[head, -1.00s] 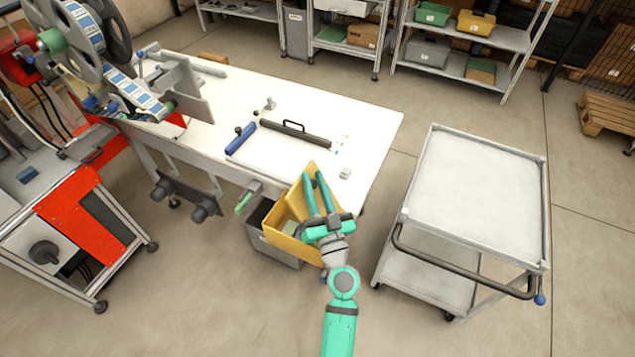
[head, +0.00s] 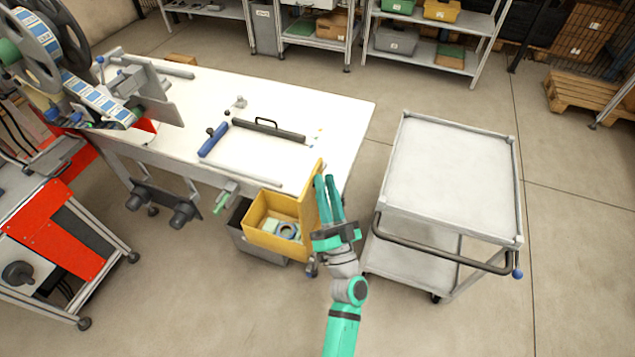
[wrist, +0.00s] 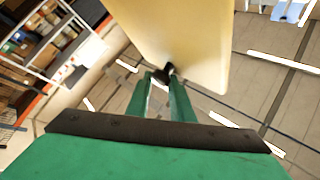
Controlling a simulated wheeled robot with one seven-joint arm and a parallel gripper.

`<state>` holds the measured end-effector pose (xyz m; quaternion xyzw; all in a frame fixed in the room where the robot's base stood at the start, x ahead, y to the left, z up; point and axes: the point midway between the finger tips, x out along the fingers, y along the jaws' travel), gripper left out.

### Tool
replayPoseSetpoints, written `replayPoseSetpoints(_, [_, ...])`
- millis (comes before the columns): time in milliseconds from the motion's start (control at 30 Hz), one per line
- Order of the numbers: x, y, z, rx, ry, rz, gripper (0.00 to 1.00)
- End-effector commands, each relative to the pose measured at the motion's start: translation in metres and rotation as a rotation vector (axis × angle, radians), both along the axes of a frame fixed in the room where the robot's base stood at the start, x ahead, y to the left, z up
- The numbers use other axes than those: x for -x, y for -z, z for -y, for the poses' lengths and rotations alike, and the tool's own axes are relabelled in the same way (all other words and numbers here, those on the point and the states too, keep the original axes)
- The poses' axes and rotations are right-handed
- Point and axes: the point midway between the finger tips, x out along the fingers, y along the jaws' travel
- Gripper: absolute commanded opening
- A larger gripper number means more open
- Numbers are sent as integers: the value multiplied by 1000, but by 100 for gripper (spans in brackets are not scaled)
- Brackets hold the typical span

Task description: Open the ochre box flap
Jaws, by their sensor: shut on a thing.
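The ochre box (head: 270,240) sits at the front edge of the white table, above a grey bin. Its flap (head: 309,198) stands raised on the box's right side, and the box is open at the top. Inside lie a pale ring-shaped reel (head: 287,230) and some light greenish things. My gripper (head: 327,181) is at the right of the flap. In the wrist view, the fingertips (wrist: 162,78) are shut on a small dark knob (wrist: 168,70) at the edge of the pale yellow flap (wrist: 180,35). The flap hides part of the box's right side.
The white table (head: 290,95) holds a blue roller and a black-handled bar. A grey bin (head: 245,238) stands under the box. A grey cart (head: 450,170) is close on the right of my arm. The floor in front is clear.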

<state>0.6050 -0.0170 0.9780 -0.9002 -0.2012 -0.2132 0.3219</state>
Motion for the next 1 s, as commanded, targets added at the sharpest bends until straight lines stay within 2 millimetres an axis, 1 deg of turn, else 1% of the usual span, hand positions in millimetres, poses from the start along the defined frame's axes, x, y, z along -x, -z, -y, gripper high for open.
replayPoseSetpoints(33, [-1, 15, 8, -18, 14, -22, 0])
replayPoseSetpoints(200, [3, 17, 16, -71, 10, -3, 0])
replayPoseSetpoints(367, [5, 18, 20, -101, 5, 8, 0])
replayPoseSetpoints(867, [6, 19, 19, -114, 0, 12, 0])
replayPoseSetpoints(900, [5, 19, 19, -114, 0, 12, 25])
replayPoseSetpoints(967, [5, 19, 19, -114, -1, 12, 38])
replayPoseSetpoints(1000, [6, 19, 19, -114, -1, 13, 38])
